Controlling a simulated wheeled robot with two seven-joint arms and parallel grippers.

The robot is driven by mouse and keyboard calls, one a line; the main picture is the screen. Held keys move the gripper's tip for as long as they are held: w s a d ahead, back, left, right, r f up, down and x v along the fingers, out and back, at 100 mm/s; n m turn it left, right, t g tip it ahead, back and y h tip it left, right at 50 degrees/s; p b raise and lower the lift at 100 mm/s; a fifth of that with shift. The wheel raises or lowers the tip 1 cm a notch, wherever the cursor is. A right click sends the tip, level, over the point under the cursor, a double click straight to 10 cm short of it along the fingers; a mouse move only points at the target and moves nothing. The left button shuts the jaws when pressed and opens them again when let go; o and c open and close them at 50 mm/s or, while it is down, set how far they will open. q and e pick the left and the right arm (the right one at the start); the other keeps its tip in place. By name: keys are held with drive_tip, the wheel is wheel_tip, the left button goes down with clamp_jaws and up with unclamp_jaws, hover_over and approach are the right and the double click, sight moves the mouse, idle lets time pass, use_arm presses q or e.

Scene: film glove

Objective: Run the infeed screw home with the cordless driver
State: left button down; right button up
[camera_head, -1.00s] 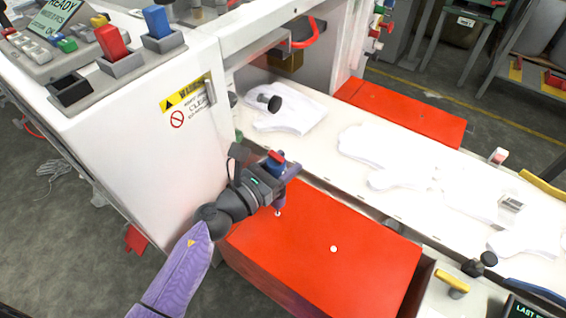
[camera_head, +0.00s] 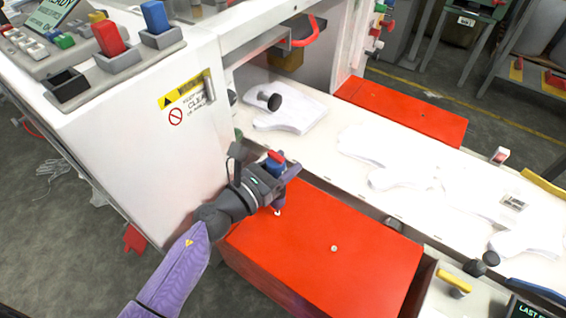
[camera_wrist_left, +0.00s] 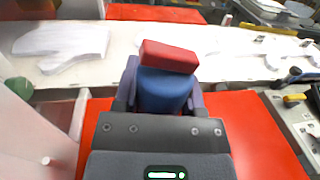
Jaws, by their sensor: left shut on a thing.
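My left gripper (camera_head: 276,176) is shut on the cordless driver (camera_head: 275,166), which has a blue body and a red end. In the left wrist view the driver (camera_wrist_left: 163,92) sits between the purple fingers, red end uppermost. The driver points down over the left rear part of the red guard cover (camera_head: 330,215). A small pale screw head (camera_head: 277,212) shows at its lower end; whether the bit touches it I cannot tell. A second pale screw head (camera_head: 334,248) stands clear on the cover. My right gripper is not in view.
A white machine cabinet (camera_head: 150,130) with a warning label stands close left of my arm. Behind the cover runs a pale conveyor (camera_head: 330,150) with white gloves (camera_head: 370,150). A dark knob (camera_head: 490,258) and a yellow handle (camera_head: 455,281) stand at right.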

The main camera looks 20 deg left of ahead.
use_arm(q)
drive_tip(key=shift+f+b, duration=0.45)
drive_tip(key=shift+b, duration=0.25)
idle(1.1)
drive_tip(key=shift+r, duration=0.1)
wheel_tip(320, 180, up, 6)
drive_tip(key=p, duration=0.5)
drive_tip(key=shift+p, duration=0.4)
